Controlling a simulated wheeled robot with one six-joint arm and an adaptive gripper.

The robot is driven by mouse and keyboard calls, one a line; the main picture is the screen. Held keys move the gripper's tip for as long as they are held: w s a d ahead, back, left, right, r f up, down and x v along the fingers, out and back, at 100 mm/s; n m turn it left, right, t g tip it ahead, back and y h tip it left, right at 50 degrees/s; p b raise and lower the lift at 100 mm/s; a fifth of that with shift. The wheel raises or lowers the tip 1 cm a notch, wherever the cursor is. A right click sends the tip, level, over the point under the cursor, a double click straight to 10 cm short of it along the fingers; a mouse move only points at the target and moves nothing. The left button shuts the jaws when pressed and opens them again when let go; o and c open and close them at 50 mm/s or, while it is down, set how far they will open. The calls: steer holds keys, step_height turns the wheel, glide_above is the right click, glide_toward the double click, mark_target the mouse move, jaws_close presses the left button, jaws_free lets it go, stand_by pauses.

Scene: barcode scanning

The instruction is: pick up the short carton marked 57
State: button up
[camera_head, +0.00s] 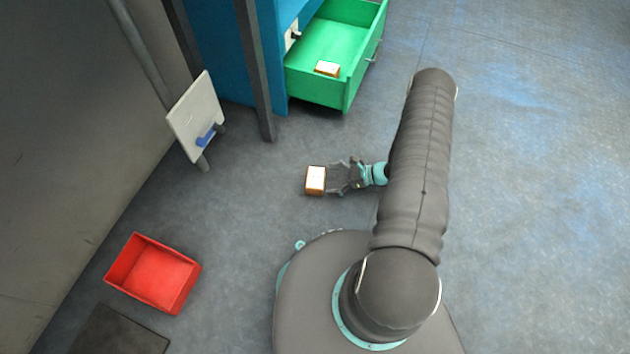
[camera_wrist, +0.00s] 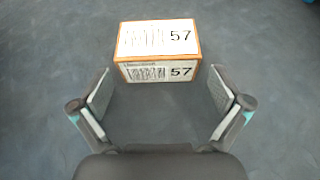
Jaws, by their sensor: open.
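The short carton marked 57 (camera_wrist: 158,52) is orange-brown with white labels that carry a barcode and the number 57 on its top and near side. It lies on the floor in the wrist view, ahead of my gripper (camera_wrist: 162,100). The fingers are spread apart with only floor between them, and the carton is just beyond the fingertips. In the head view, the carton (camera_head: 315,180) is left of my gripper (camera_head: 337,178), close to its fingertips. My arm comes from the right and does not cover the carton.
An open green drawer (camera_head: 356,75) at the top holds another small carton (camera_head: 327,68). A red bin (camera_head: 150,278) stands at the lower left, above a dark mat (camera_head: 118,332). A white panel with a blue part (camera_head: 197,115) stands by the wall. The floor around the carton is clear.

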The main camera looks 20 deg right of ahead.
mark_target(318, 181)
steer(key=shift+x, duration=2.6)
steer(key=shift+s+f, duration=0.1)
steer(key=shift+f, duration=0.1)
steer(key=c, duration=1)
steer(key=shift+c, duration=0.2)
steer(key=shift+r, duration=0.15)
